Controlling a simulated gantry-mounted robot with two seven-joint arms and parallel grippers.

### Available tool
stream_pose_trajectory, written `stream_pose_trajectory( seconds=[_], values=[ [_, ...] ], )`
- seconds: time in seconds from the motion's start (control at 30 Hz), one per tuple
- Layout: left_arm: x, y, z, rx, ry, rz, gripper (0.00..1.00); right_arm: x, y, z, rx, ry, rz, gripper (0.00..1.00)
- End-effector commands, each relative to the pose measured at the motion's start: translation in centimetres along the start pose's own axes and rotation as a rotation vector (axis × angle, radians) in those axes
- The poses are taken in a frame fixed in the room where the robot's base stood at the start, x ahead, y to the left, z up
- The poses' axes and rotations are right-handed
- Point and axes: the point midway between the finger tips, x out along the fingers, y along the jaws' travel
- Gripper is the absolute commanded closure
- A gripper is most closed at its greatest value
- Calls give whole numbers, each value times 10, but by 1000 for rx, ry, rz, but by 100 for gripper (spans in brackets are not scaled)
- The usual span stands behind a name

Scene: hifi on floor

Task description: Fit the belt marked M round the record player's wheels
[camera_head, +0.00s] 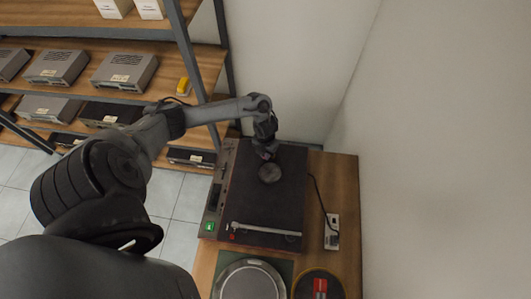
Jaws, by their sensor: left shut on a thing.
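The record player (252,205) stands on the wooden bench, its flat dark deck seen from above. Its silver tonearm (266,229) lies along the near edge. A round dark grey piece (270,173) shows on or just above the far half of the deck. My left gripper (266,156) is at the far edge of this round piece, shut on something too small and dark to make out. I cannot tell whether it touches the round piece. I cannot make out a belt marked M or the separate wheels. My right gripper is not in view.
A silver platter (248,282) lies on a green mat near the front of the bench. Beside it is a black disc (306,277) with a red object (320,288) on it. A power strip (332,232) lies right of the player. Walls close in behind and right; shelving stands left.

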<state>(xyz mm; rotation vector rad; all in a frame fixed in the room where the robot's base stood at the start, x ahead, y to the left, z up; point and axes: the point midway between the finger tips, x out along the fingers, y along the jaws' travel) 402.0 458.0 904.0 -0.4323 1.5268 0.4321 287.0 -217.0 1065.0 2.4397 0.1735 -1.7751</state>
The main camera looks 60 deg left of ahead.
Motion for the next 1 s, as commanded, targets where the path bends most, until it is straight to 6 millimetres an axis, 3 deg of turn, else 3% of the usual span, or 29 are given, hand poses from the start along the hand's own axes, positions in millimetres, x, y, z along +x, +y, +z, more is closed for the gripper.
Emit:
stream_pose_trajectory(
  seconds=[1.0],
  values=[
    [5,0,0,0,0,0,100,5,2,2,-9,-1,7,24]
  ],
)
